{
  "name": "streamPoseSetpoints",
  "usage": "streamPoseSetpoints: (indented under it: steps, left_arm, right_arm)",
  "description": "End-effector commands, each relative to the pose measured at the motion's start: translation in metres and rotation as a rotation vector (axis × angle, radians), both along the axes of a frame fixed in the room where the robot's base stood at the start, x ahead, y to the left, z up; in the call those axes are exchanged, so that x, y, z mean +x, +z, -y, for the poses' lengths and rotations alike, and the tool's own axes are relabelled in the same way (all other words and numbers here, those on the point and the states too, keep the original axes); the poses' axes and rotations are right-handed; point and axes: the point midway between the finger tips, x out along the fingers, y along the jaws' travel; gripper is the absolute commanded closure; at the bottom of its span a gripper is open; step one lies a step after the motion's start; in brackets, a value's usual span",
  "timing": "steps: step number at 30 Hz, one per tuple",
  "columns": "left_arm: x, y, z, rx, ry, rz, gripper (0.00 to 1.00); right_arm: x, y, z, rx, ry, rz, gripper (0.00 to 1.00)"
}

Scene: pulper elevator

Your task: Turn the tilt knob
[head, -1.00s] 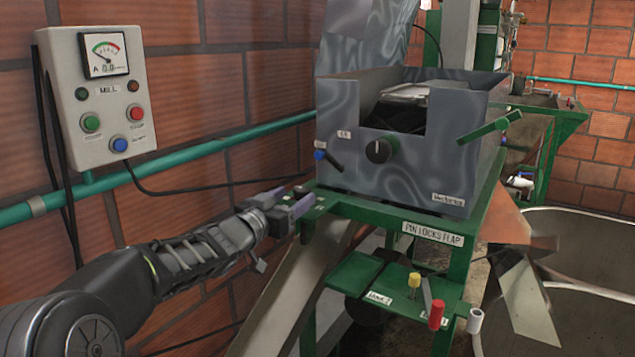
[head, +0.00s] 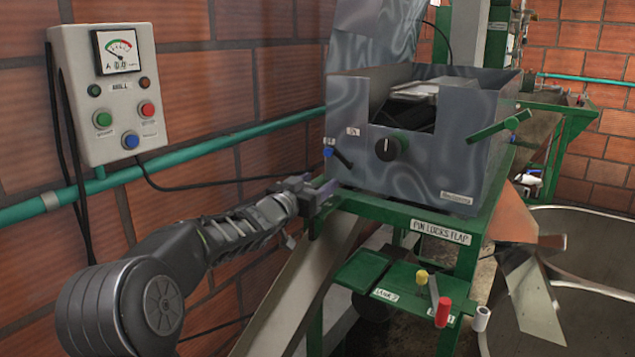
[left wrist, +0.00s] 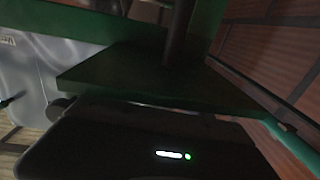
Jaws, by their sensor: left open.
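A round black knob (head: 388,148) sits on the front face of the grey metal box (head: 425,165). I see no readable label naming it the tilt knob. A blue-ended lever (head: 338,156) sticks out to its left. My left gripper (head: 322,189) is open and empty at the front left corner of the green stand, below and left of the knob and apart from it. Its fingertips are partly hard to make out. The left wrist view shows a green plate (left wrist: 150,75) close up and part of the grey box (left wrist: 40,75), but not the knob. My right gripper is not in view.
A green handle (head: 500,126) juts from the box's right side. The green stand (head: 400,212) carries a "PIN LOCKS FLAP" label. Below are small yellow, red and white handles. A control box (head: 112,95) and teal pipe (head: 240,135) are on the brick wall. A metal chute slopes below my arm.

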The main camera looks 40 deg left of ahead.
Motion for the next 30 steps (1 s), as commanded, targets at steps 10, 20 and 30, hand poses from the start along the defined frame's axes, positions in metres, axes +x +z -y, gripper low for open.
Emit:
streamPoseSetpoints:
  steps: [10,20,30]
  left_arm:
    - [0.0025,-0.0001,0.0,0.0,0.0,0.0,0.45]
    - [0.0023,-0.0001,-0.0001,0.0,0.0,0.0,0.72]
    - [0.0022,0.0,-0.0002,0.0,0.0,0.0,1.0]
  right_arm:
    - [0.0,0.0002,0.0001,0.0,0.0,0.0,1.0]
    - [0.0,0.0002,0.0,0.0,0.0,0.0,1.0]
    - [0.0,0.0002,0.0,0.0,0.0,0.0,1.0]
